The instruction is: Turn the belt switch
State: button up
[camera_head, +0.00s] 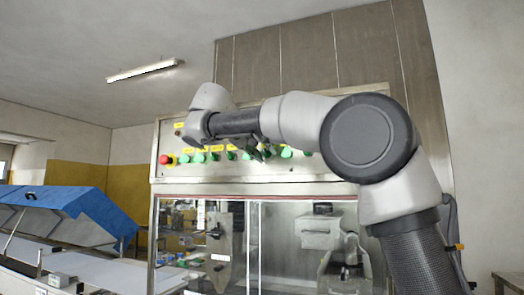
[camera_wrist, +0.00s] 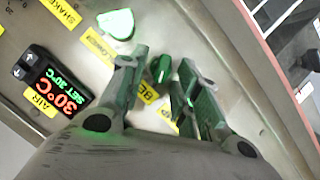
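In the wrist view, a dark green switch knob (camera_wrist: 160,68) stands on the metal panel beside a yellow label (camera_wrist: 148,93) that starts with "BE"; a finger hides the rest of the label. My gripper (camera_wrist: 164,60) has one finger on each side of this knob. A narrow gap seems to show on both sides, so the fingers are open around it; contact is not clear. In the head view, a row of green knobs (camera_head: 287,152) runs along the control panel (camera_head: 345,110). My arm covers part of that row.
A lit green knob (camera_wrist: 116,22) labelled as blower and a temperature display (camera_wrist: 55,82) are close to my fingers. A red stop button (camera_head: 166,160) is at the panel's left end. Glass doors (camera_head: 285,235) lie below the panel. A blue-covered conveyor (camera_head: 70,205) stands at left.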

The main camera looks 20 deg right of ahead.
jog(key=v, duration=1.2)
